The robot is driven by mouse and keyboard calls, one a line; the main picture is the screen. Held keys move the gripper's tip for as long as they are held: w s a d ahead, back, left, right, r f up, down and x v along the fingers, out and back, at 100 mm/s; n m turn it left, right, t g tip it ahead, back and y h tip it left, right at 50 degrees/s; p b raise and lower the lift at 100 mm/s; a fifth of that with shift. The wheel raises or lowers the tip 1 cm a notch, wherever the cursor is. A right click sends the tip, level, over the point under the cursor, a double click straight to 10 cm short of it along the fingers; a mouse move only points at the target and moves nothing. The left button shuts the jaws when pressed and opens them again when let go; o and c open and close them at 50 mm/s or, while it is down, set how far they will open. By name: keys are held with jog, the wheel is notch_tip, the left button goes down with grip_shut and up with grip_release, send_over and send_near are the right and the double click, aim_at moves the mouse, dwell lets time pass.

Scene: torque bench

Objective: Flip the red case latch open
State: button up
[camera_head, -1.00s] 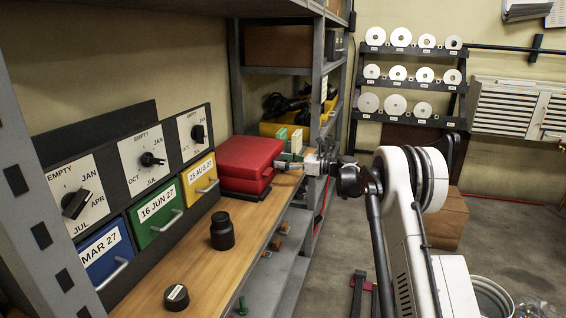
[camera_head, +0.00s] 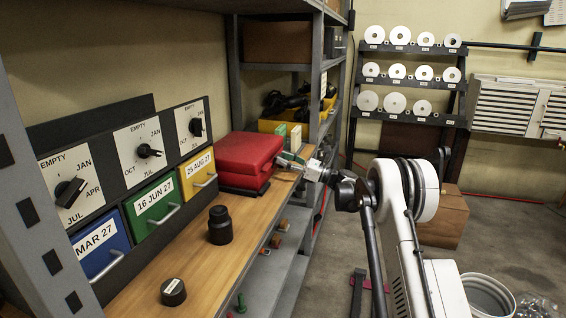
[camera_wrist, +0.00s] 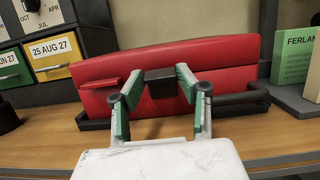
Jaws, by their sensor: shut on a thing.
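The red case (camera_head: 250,153) lies closed on the wooden shelf; it also fills the middle of the wrist view (camera_wrist: 225,62). A black latch block (camera_wrist: 160,84) sits on its front face near the lid seam. My gripper (camera_wrist: 160,80) is shut on this block, one green-padded finger at each side. In the head view my gripper (camera_head: 300,167) is at the case's right side, and the latch is hidden there. A red tab (camera_wrist: 103,82) sticks out to the left of the fingers.
A black bar (camera_wrist: 245,100) runs along the case's front at right. A green-labelled block (camera_wrist: 297,60) stands right of the case. Drawers with dials (camera_head: 150,205) are at left. A black jar (camera_head: 220,226) and a black puck (camera_head: 173,292) stand on the shelf (camera_head: 203,265).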

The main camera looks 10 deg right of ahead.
jog(key=shift+s+d+f+t+y+b, duration=0.1)
jog(key=shift+d+f+t+y+b, duration=0.1)
jog(key=shift+f+t+y+b, duration=0.45)
jog(key=shift+s+d+f+t+y+b, duration=0.1)
jog(key=shift+d+f+t+y+b, duration=0.2)
jog(key=shift+y+b, duration=0.6)
jog(key=shift+a+r+y, duration=0.1)
jog(key=shift+a+y, duration=0.05)
jog(key=shift+y, duration=0.1)
jog(key=o, duration=1.1)
jog(key=shift+o, duration=0.2)
jog(key=v, duration=1.2)
jog(key=shift+c, duration=0.6)
